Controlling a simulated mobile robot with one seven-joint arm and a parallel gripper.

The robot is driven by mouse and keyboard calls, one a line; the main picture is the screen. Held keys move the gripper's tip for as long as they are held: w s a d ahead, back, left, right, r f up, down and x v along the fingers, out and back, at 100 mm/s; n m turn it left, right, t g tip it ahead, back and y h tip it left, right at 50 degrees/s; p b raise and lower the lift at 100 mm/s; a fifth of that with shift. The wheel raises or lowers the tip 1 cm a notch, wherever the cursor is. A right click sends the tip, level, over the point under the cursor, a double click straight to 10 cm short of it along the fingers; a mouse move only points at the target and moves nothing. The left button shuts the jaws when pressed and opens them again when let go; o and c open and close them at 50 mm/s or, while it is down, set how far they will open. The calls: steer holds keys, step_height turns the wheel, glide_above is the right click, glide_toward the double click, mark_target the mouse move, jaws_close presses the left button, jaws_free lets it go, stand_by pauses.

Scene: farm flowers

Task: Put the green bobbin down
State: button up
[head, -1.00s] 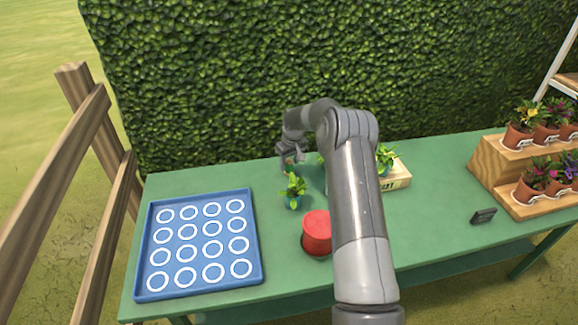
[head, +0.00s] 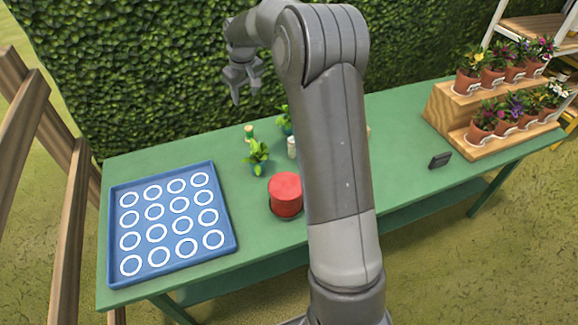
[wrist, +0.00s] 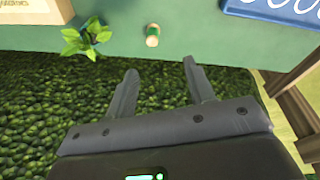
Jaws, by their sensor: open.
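The green bobbin (head: 249,132) stands upright on the green table behind a small potted plant. It also shows in the wrist view (wrist: 152,36), with a pale top and green thread around it, apart from my fingers. My gripper (head: 245,97) is raised above the back of the table near the hedge. It is open and empty; the wrist view shows clear space between its fingertips (wrist: 160,66).
A blue tray with white rings (head: 170,222) lies at the left. A potted plant (head: 257,155) and a red spool (head: 286,194) stand mid-table. A small white object (head: 291,147) is beside my arm. Flower pots fill a wooden stepped stand (head: 452,110) at the right.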

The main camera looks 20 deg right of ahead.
steer(key=s+a+r+m+t, duration=0.1)
steer(key=s+r, duration=0.6)
steer(key=s, duration=0.3)
steer(key=s+a+r+m+t, duration=0.1)
steer(key=s+r, duration=0.5)
steer(key=s, duration=0.4)
steer(key=s+f+m+t, duration=0.1)
steer(key=s+f+m, duration=0.1)
steer(key=s, duration=2.1)
steer(key=shift+f, duration=0.3)
